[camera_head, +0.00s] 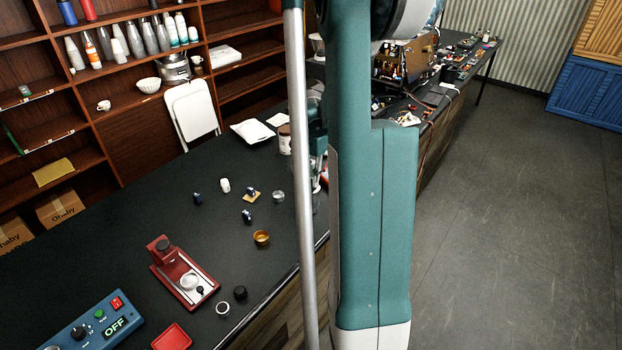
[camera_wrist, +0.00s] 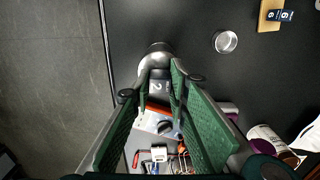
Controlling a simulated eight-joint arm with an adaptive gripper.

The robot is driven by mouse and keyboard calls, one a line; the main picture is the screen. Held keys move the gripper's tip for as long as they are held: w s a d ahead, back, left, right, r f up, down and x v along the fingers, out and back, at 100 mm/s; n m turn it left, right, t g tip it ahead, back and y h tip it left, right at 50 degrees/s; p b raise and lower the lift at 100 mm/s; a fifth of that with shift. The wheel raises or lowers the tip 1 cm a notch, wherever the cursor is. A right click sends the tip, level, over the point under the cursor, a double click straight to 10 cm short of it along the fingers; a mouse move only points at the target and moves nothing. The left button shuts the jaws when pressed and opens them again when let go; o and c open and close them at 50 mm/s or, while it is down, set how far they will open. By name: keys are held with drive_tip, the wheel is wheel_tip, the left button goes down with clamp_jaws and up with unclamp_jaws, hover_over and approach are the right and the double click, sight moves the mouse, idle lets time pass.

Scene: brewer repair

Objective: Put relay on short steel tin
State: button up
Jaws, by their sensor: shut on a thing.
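In the wrist view my gripper (camera_wrist: 158,82) is shut on a dark relay (camera_wrist: 161,87) with a pale "2" on its face. The relay sits between the green pads near the fingertips. A grey metallic rounded thing (camera_wrist: 157,49) shows just beyond the fingertips; I cannot tell whether it is a tin. A round, shallow steel tin (camera_wrist: 225,41) stands open and apart, to the right of the fingertips. The same tin shows in the head view (camera_head: 278,196), left of my arm.
A wooden coaster (camera_wrist: 267,17) bears another dark relay (camera_wrist: 281,15). Dark relays (camera_head: 197,198) (camera_head: 247,216), a white piece (camera_head: 225,185) and a gold tin (camera_head: 262,238) stand on the black table. A red brewer part (camera_head: 184,273) lies nearer. A tray of tools (camera_wrist: 158,140) shows below the fingers.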

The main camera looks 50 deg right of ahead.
sight(311, 177)
drive_tip(key=shift+f, duration=0.2)
drive_tip(key=o, duration=0.8)
drive_tip(key=shift+r, duration=0.25)
wheel_tip(311, 177, up, 12)
drive_tip(key=shift+f, duration=0.1)
idle(0.8)
